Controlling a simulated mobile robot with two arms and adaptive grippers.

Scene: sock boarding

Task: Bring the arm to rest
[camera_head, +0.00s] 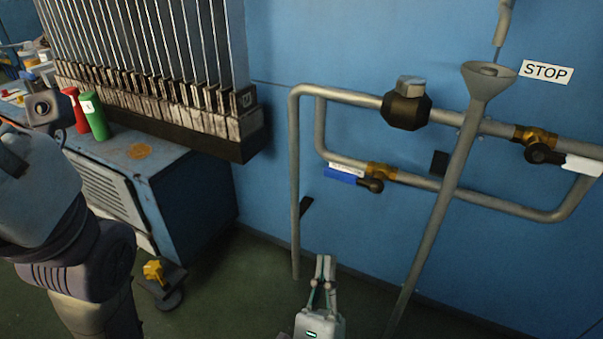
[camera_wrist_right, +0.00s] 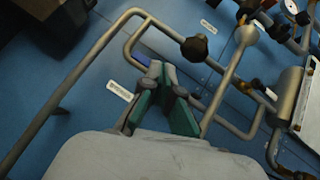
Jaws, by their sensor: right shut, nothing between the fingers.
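My right gripper (camera_head: 325,262) stands at the bottom middle of the head view, pointing up toward the blue wall with its pipes. Its fingers are together and hold nothing. In the right wrist view the gripper (camera_wrist_right: 163,72) shows its green-edged fingers in front of the pipes. It looks apart from the pipes, though the exact gap is hard to tell. A large grey-blue arm part of mine fills the left edge of the head view. My left gripper is not in view.
Grey pipes (camera_head: 294,180) with valves run along the blue wall (camera_head: 340,50). A funnel (camera_head: 489,78) tops a slanting pipe. At left, a blue cabinet (camera_head: 190,190) carries a green bottle (camera_head: 95,117) and a red bottle (camera_head: 76,108), beside a rack of metal boards (camera_head: 150,60).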

